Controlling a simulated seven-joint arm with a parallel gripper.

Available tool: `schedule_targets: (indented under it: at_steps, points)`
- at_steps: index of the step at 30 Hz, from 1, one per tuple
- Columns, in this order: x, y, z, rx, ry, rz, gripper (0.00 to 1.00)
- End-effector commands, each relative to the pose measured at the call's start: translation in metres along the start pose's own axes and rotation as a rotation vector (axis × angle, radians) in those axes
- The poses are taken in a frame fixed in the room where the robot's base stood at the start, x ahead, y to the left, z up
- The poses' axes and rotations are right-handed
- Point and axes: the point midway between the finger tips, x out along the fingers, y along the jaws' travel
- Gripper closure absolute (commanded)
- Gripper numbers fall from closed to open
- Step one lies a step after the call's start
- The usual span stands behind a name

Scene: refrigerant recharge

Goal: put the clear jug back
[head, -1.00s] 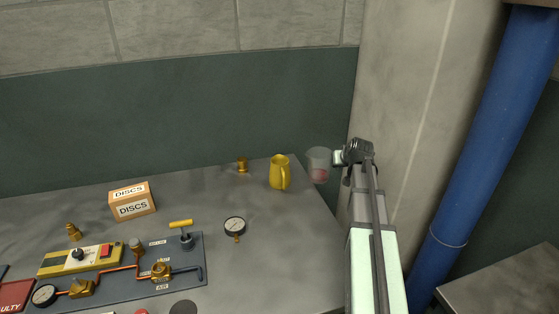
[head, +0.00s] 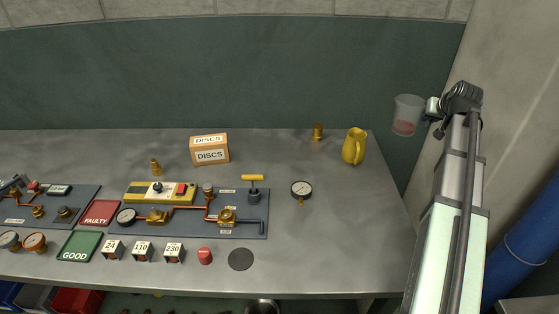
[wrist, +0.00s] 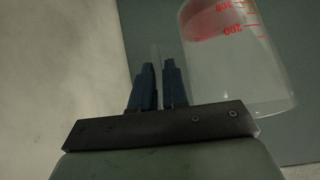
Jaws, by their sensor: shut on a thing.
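The clear jug (head: 407,115) is see-through, with a reddish patch in its lower part in the head view. It is held up in the air beyond the right end of the bench, in front of the dark green wall. My gripper (head: 433,108) is at its right side and shut on it. In the wrist view the jug (wrist: 240,70) fills the upper right, with red scale marks. The two blue fingers (wrist: 158,85) are close together with a thin pale strip between them, seemingly the jug's handle.
A yellow jug (head: 354,147) stands at the bench's back right corner, beside a brass fitting (head: 318,132). A gauge (head: 301,190), a box of discs (head: 209,149) and a fittings panel (head: 190,228) lie further left. The bench's right front (head: 350,250) is bare.

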Motion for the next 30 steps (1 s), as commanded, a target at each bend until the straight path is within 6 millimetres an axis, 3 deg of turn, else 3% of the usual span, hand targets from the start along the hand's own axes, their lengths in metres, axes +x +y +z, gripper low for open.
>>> schedule_targets:
  at_steps: [4,11,17,23,30]
  points:
    - [-0.01,-0.001,-0.011,0.001,0.002,0.0,1.0]
    - [-0.004,-0.031,-0.01,-0.028,-0.003,-0.029,1.0]
    - [0.002,-0.069,-0.011,-0.065,-0.008,-0.066,1.0]
    - [0.009,-0.129,-0.009,-0.124,-0.015,-0.124,1.0]
    - [0.013,-0.216,-0.002,-0.208,-0.026,-0.207,1.0]
